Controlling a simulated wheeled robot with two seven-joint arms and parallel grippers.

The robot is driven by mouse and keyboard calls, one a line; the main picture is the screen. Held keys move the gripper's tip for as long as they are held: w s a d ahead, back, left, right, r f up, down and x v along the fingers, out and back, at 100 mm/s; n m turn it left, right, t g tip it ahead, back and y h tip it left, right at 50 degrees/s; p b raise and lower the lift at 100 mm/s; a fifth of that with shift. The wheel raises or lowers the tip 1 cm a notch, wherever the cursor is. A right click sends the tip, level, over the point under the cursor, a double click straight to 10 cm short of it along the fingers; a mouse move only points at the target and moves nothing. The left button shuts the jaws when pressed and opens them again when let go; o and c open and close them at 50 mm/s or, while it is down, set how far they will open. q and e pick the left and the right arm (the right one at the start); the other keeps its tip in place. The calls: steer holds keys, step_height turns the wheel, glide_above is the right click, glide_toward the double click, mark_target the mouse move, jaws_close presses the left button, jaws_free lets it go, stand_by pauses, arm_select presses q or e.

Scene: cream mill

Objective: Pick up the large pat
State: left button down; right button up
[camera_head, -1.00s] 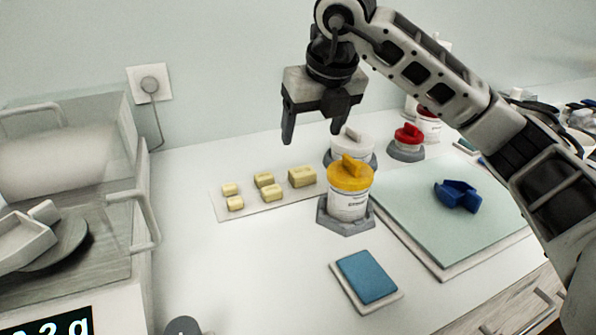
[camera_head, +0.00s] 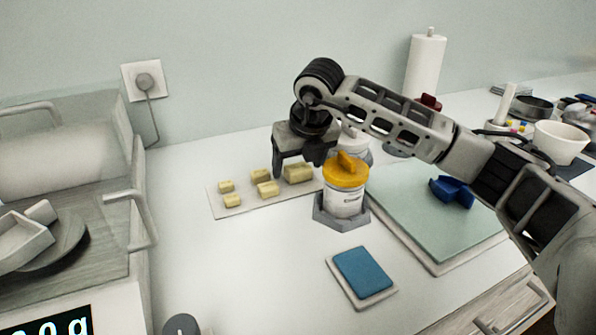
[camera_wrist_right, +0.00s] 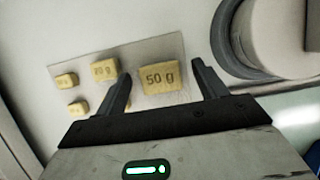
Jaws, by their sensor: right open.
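The large pat (camera_head: 298,173) is a pale yellow block at the right end of a thin board (camera_head: 228,211). In the right wrist view the large pat (camera_wrist_right: 163,78) reads "50 g" and lies between my fingertips, a little beyond them. My right gripper (camera_head: 296,168) is open and pointing down over it; it also shows in the right wrist view (camera_wrist_right: 161,78) with nothing held. Several smaller pats lie to the left, among them one marked "20 g" (camera_wrist_right: 105,69). My left gripper is not in view.
A yellow-lidded jar (camera_head: 345,198) in a grey holder stands close to the right of the large pat. A blue pad (camera_head: 364,271) lies in front. A green board (camera_head: 430,225) with a blue object (camera_head: 452,191) is at right. A glass-sided balance (camera_head: 60,190) stands at left.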

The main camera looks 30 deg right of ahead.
steer(key=c, duration=1.1)
steer(key=shift+r, duration=0.2)
